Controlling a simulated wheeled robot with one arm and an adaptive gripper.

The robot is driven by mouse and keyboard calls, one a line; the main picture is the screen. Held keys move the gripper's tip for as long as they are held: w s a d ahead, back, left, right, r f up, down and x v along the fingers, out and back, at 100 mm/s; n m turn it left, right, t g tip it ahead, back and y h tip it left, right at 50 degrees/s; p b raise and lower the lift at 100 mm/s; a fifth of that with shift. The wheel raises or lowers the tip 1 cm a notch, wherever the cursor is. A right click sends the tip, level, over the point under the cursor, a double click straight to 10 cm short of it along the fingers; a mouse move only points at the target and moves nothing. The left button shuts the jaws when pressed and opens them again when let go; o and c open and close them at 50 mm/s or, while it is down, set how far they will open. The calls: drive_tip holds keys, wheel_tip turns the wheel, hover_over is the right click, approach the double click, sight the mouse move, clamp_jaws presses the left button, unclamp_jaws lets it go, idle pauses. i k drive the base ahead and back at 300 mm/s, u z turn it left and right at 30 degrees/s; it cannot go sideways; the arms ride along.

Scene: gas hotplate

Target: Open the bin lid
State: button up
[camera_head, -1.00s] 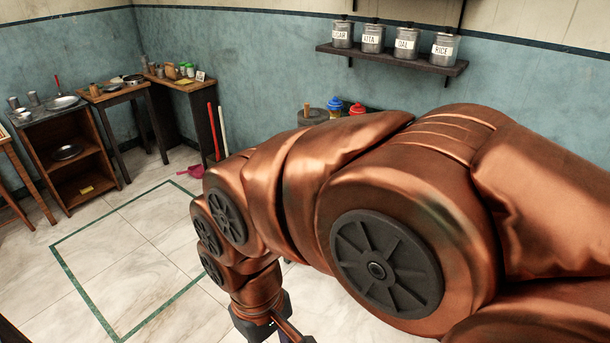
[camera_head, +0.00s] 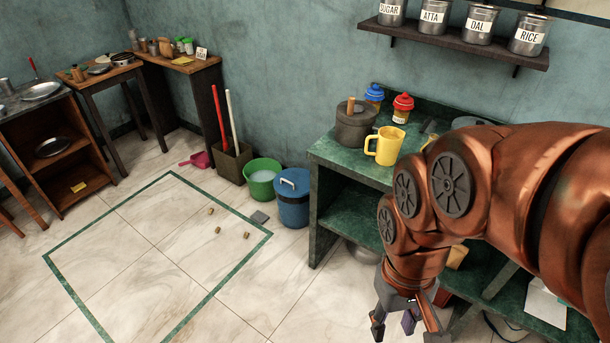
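The blue bin (camera_head: 293,211) stands on the floor against the wall, left of the green counter. Its lid (camera_head: 293,184) is a paler blue with a light handle on top, and it sits shut on the bin. My gripper (camera_head: 406,331) hangs low at the bottom of the picture, right of the bin and well apart from it. Its fingers are spread and I see nothing held between them.
A green bucket (camera_head: 262,180) stands close left of the bin. A flat grey piece (camera_head: 259,217) lies in front of them. Several small tan bits lie on the tiles. The green counter (camera_head: 350,152) holds a yellow jug (camera_head: 385,146) and a pot (camera_head: 355,125). The floor left of my gripper is mostly clear.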

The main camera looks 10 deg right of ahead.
sight(295, 178)
drive_tip(key=u, duration=0.6)
drive_tip(key=i, duration=2.7)
drive_tip(key=z, duration=0.5)
